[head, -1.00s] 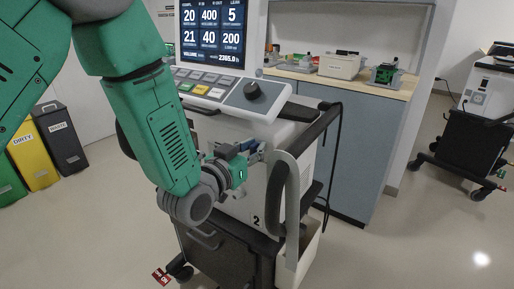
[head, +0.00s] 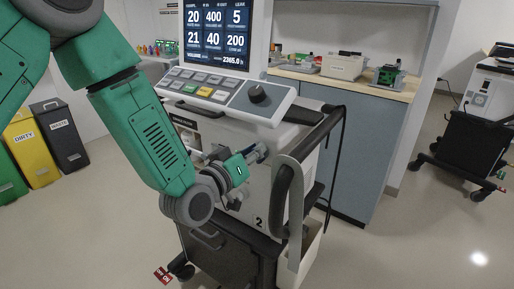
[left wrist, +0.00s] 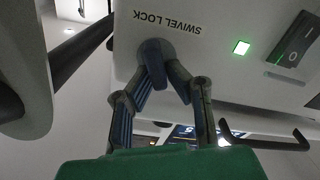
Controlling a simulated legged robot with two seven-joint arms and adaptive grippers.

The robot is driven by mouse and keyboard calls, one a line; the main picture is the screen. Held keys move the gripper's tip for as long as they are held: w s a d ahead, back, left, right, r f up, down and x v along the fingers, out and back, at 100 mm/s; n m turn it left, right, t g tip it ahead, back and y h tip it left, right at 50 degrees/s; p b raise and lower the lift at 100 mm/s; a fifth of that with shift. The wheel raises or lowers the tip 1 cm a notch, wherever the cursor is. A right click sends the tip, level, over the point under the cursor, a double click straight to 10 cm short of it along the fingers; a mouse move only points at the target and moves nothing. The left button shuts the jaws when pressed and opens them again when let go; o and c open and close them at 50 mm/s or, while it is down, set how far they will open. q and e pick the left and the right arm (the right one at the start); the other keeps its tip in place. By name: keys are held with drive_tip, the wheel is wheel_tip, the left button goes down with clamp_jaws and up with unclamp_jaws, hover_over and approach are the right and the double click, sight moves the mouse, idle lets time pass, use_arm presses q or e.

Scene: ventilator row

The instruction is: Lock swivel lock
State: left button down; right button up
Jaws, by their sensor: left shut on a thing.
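The ventilator (head: 262,185) stands on its cart, marked with a 2, in the middle of the head view. In the left wrist view, the swivel lock (left wrist: 155,52) is a dark rounded knob on the white panel, beside an upside-down SWIVEL LOCK label. My left gripper (left wrist: 164,72) is shut on this knob, and its fingers partly hide it. In the head view, my left gripper (head: 257,153) touches the front side of the ventilator, and the knob is hidden there. My right gripper is in neither view.
A green light (left wrist: 241,47) glows on the panel, beside a black rocker switch (left wrist: 297,40). A pale curved handle (head: 288,205) stands close to the right of my gripper. A counter (head: 340,80) is behind. Bins (head: 60,134) stand at left.

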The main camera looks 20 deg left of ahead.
use_arm(q)
drive_tip(key=n, duration=0.3)
drive_tip(key=shift+a+f+n, duration=0.25)
drive_tip(key=shift+f+n, duration=0.15)
drive_tip(key=shift+a+f+n+b, duration=0.1)
drive_tip(key=shift+f+n+b, duration=0.15)
drive_tip(key=shift+n, duration=1.2)
drive_tip(key=shift+a+f+n+b, duration=0.1)
drive_tip(key=shift+f+n+b, duration=0.1)
drive_tip(key=shift+n, duration=1.3)
drive_tip(key=shift+f+n+b, duration=0.15)
drive_tip(key=shift+n+b, duration=0.1)
drive_tip(key=shift+n, duration=1.2)
drive_tip(key=c, duration=1.6)
unclamp_jaws()
drive_tip(key=shift+w, duration=0.1)
drive_tip(key=shift+r, duration=0.1)
